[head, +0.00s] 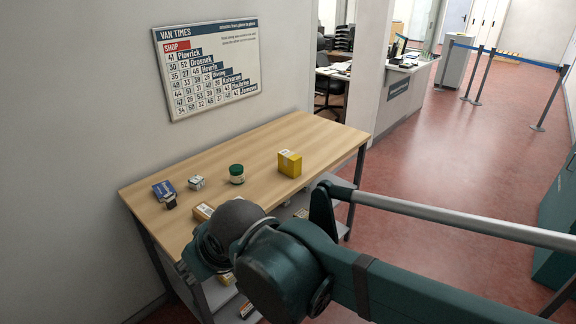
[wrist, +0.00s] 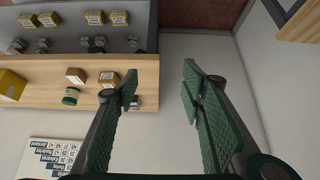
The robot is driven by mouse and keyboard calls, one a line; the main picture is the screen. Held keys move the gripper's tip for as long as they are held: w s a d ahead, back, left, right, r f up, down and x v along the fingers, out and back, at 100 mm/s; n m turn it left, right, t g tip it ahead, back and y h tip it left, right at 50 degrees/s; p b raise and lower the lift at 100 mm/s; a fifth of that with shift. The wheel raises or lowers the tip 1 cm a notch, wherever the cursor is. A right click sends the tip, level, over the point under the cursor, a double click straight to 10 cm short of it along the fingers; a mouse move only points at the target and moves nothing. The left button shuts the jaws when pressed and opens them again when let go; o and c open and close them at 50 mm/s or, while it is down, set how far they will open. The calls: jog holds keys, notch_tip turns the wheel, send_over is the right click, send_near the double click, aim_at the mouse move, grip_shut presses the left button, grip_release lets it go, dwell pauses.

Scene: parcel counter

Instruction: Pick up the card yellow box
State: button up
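The card yellow box (head: 290,163) stands upright on the wooden table (head: 262,138), toward its right end, with a pale label on it. In the wrist view the yellow box (wrist: 11,86) shows at the left edge, partly cut off. My gripper (wrist: 158,88) is open and empty, its two green textured fingers wide apart. It is off to the right of the yellow box in the wrist view, past the end of the tabletop. In the head view my arm hides the gripper.
A cardboard box (head: 203,212) is near my arm. A lower shelf holds several items. The wall sign (head: 207,66) hangs behind.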

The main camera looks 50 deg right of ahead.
dwell(0.4)
jog(key=o, duration=1.2)
jog(key=shift+o, duration=0.2)
